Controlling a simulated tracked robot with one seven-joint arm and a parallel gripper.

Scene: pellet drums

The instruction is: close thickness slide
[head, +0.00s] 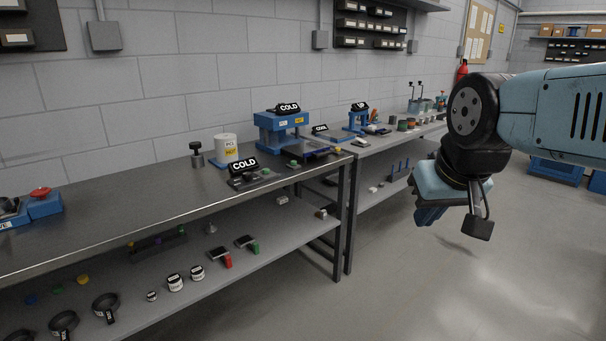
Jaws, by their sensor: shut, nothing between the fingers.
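My gripper (428,216) hangs in the air over the floor at the right, in front of the second bench. It is shut, with nothing seen in it, and well apart from both benches. I cannot tell which item is the thickness slide. A small flat dark device with a yellow part (318,152) lies near the right end of the near bench. A low device with a green knob (295,163) stands beside it. Both are too small to read, and I cannot see whether any slide is open.
The near bench (120,225) holds a blue press (281,130) with a COLD sign, a white PCL pot (226,148) and another COLD sign (243,166). Its lower shelf (250,280) carries pans, jars and small tools. The floor (430,290) in front is clear.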

